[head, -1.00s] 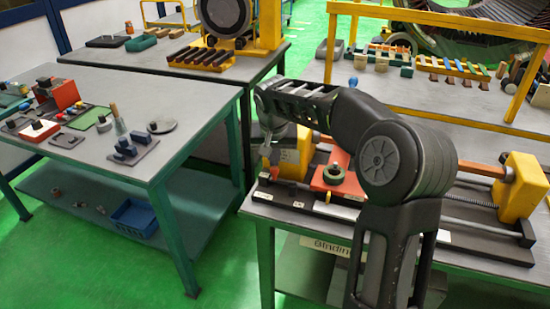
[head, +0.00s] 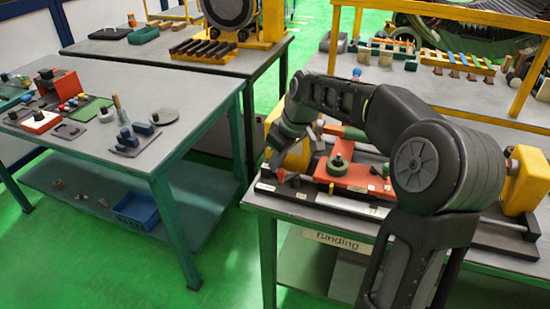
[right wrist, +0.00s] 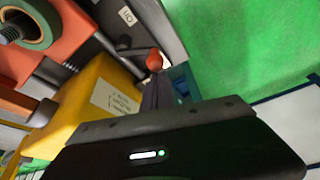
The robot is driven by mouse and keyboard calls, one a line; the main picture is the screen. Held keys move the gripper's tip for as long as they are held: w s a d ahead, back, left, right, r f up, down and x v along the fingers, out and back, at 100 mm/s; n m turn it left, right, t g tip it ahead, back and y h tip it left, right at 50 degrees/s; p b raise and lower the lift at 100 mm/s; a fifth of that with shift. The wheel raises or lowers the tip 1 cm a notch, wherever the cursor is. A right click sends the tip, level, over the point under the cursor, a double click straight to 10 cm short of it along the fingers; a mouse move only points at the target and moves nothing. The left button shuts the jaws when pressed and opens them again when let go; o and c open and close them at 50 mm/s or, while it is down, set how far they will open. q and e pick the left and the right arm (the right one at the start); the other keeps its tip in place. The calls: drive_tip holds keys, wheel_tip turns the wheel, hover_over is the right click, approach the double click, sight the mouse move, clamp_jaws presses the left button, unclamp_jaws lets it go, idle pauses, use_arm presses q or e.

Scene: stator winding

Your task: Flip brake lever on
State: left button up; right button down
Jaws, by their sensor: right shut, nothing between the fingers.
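The brake lever shows as a small red-orange knob (head: 280,175) at the left end of the machine on the right bench. In the right wrist view the red knob (right wrist: 154,60) is just beyond my right fingertips (right wrist: 156,82); I cannot tell whether they touch. A yellow housing (right wrist: 100,98) with a white label is beside them. My left gripper is not in view.
A red carriage (head: 352,178) with a green ring on a bolt is right of the lever. A second yellow housing (head: 524,182) stands at the machine's right end. A grey table (head: 185,90) with small parts is at left. Green floor lies between the benches.

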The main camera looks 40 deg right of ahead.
drive_tip(key=shift+s+n, duration=0.3)
drive_tip(key=shift+n, duration=0.3)
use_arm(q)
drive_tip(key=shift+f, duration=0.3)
use_arm(e)
drive_tip(key=shift+s, duration=0.2)
drive_tip(key=shift+s, duration=0.1)
drive_tip(key=shift+r, duration=0.1)
